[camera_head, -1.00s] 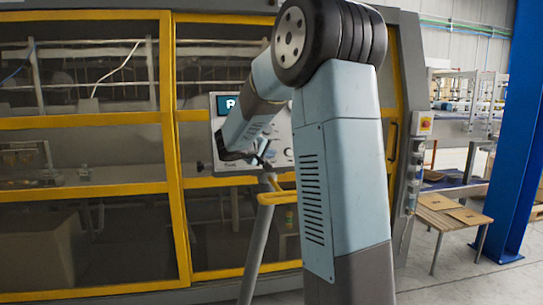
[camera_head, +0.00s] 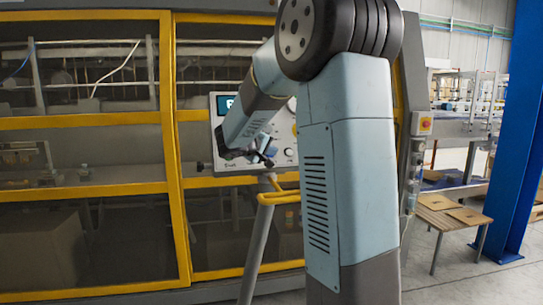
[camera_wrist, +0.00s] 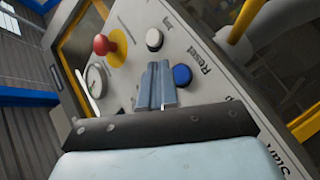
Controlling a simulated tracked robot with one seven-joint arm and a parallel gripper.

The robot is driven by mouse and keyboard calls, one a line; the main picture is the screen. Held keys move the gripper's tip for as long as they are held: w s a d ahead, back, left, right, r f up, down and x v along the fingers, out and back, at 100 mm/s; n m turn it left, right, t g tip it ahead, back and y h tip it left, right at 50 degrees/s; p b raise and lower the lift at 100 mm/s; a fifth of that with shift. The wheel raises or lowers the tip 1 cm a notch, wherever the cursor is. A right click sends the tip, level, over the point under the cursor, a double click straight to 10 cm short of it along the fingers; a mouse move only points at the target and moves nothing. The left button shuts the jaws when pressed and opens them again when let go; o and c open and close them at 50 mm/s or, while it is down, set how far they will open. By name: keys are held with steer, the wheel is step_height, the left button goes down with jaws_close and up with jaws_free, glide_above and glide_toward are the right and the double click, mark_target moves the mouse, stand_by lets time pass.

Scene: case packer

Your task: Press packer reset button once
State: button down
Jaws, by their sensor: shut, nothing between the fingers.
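The control panel (camera_wrist: 125,75) fills the middle of the wrist view, its face tilted in the picture. The blue button (camera_wrist: 182,75) sits on it, with the label "Reset" beside it. My gripper (camera_wrist: 157,68) is shut and empty, its fingertips just left of the blue button in the picture; I cannot tell whether they touch the panel. In the head view my gripper (camera_head: 268,158) is in front of the panel (camera_head: 285,150), which is partly hidden by my arm.
Yellow-framed machine doors (camera_head: 176,150) stand behind. A wooden table (camera_head: 450,217) and blue column (camera_head: 520,130) are at right.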

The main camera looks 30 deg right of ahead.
steer(key=s, duration=0.1)
steer(key=s+r, duration=0.1)
steer(key=s, duration=0.1)
steer(key=shift+a+r, duration=0.35)
steer(key=shift+r, duration=0.05)
stand_by(0.6)
steer(key=s+a+f+y, duration=0.2)
steer(key=s+a+y, duration=0.2)
steer(key=s, duration=0.6)
steer(key=s+a+f+m+y, duration=0.1)
steer(key=s+a+f+y, duration=0.2)
steer(key=s+a, duration=0.5)
steer(key=s+a+f+g+y, duration=0.1)
steer(key=s+a+y, duration=0.4)
steer(key=s, duration=0.9)
steer(key=shift+s+a+f+m+y, duration=0.3)
steer(key=shift+a+f+y, duration=0.1)
steer(key=shift+a+f, duration=0.55)
steer(key=c, duration=1.8)
jaws_free()
steer(key=shift+a+r, duration=0.1)
steer(key=shift+r, duration=0.05)
